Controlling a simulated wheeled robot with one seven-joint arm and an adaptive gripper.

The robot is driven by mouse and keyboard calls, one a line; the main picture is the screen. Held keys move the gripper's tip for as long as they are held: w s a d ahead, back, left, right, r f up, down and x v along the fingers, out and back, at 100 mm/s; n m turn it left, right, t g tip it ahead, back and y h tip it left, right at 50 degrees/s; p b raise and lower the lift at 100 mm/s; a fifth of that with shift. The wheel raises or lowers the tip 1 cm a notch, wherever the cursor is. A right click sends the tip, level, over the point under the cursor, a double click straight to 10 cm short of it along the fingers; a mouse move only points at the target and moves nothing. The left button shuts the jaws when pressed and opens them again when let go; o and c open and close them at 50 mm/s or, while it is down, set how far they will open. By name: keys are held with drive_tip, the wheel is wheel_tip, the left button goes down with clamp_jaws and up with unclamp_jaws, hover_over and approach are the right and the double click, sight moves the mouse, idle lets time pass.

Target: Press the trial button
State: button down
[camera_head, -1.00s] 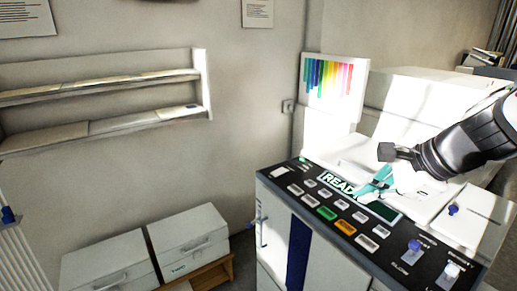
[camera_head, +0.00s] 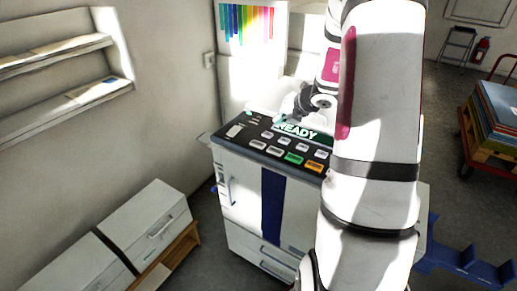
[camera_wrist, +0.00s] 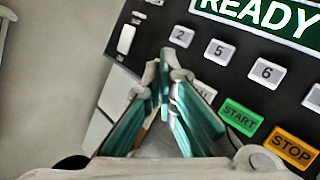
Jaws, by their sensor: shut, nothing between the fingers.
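My gripper (camera_wrist: 165,80) is shut and empty in the wrist view, its teal-padded fingers pointing at the black button panel. A pale button (camera_wrist: 204,92) just left of the green START button (camera_wrist: 240,117) is partly covered by the right finger. Only the end of its label shows, so I cannot be sure that it reads TRIAL. The fingertips overlap the panel left of it; contact cannot be told. In the head view, the row's pale button (camera_head: 275,151) lies left of START, and my arm covers the panel's right part.
The orange STOP button (camera_wrist: 294,149) sits right of START. Numbered pale buttons (camera_wrist: 219,52) and the READY display (camera_head: 298,132) lie above. A shelf (camera_head: 60,95) and white drawer boxes (camera_head: 145,225) stand left. A loaded cart (camera_head: 490,120) stands right.

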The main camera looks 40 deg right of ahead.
idle(0.3)
drive_tip(key=b, duration=0.6)
hover_over(277, 150)
wheel_tip(277, 150, down, 7)
drive_tip(key=shift+w+d+f, duration=0.1)
drive_tip(key=shift+w+d, duration=0.05)
drive_tip(key=shift+f+b, duration=0.8)
drive_tip(key=shift+f, duration=0.05)
drive_tip(key=shift+f, duration=0.1)
idle(0.4)
drive_tip(key=shift+f+b, duration=0.3)
drive_tip(key=shift+b, duration=0.05)
drive_tip(key=shift+f+b, duration=0.4)
idle(0.7)
drive_tip(key=shift+r, duration=0.1)
drive_tip(key=shift+r+p, duration=0.7)
drive_tip(key=shift+r, duration=0.05)
